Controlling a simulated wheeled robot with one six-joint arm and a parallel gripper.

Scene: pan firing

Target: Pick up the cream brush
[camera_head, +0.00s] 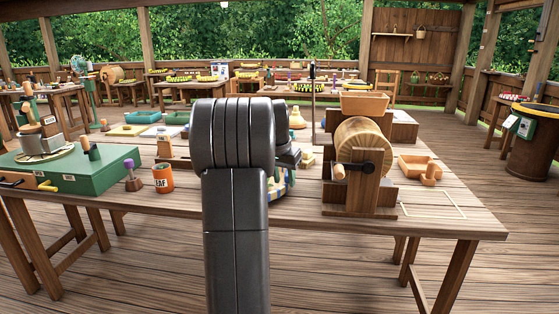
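I cannot pick out a cream brush for certain. A small upright tool with a purple top and brown base (132,178) stands on the wooden table (95,209), left of an orange can (163,179). My dark grey arm fills the middle of the view and hides part of the tabletop. A dark part of its far end shows just right of the arm, above a round, blue-and-yellow patterned thing (282,186). My gripper's fingers cannot be made out, nor whether they hold anything. Small pale blocks (307,159) lie just right of there.
A green box (100,174) with tools on top stands at the left. A wooden drum machine (359,170) stands at the right, beside an orange tray (419,166). A pale outlined rectangle (433,205) at the right front is bare. Other tables stand behind.

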